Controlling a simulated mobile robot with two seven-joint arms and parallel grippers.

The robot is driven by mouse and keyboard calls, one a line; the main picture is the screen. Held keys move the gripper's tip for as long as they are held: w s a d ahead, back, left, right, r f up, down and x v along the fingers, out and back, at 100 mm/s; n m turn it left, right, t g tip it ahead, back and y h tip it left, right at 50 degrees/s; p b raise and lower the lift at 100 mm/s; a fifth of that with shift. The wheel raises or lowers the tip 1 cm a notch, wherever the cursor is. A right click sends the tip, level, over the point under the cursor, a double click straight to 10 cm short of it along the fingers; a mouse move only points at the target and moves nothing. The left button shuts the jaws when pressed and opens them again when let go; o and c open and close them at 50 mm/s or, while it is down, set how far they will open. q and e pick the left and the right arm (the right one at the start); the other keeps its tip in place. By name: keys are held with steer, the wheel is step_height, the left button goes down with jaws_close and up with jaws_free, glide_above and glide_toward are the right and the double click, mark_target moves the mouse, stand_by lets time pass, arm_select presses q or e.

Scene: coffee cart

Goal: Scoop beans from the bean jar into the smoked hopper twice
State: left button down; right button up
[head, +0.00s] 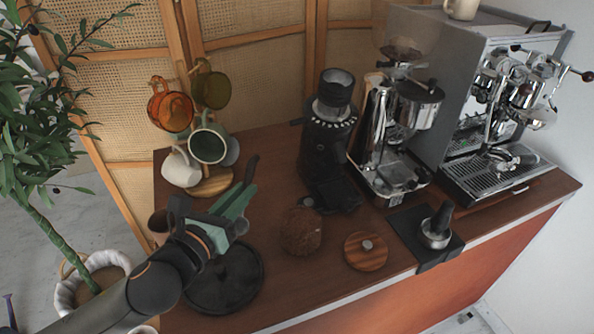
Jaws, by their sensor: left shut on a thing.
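The bean jar (301,232), round and full of brown beans, stands open on the counter. Its round wooden lid with a pale knob (366,251) lies to its right. A smoked, dark see-through hopper (337,88) tops the black grinder (326,145) behind the jar. My left gripper (238,203), with green fingers, is left of the jar, above a black round tray (247,284). It is shut on what looks like a scoop; a dark handle (250,170) sticks up past the fingers. The scoop's bowl is not clear, and I cannot tell whether it holds beans. My right gripper is out of view.
A mug tree with several mugs (207,146) stands behind my left gripper. A chrome grinder (395,130) and an espresso machine (500,110) fill the back right. A tamper (437,228) stands on a black mat (408,222). The counter front near the lid is clear.

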arm_select(q)
steer(key=w+d+r+m+g+h+b, duration=0.2)
steer(key=w+d+m+g+h, duration=0.2)
steer(key=d+m+g+h, duration=0.6)
steer(key=m+h, duration=0.1)
steer(key=h, duration=0.1)
steer(key=shift+r+g+h, duration=0.3)
steer(key=shift+h, duration=0.1)
steer(key=shift+f+b, duration=0.15)
steer(key=shift+b, duration=0.2)
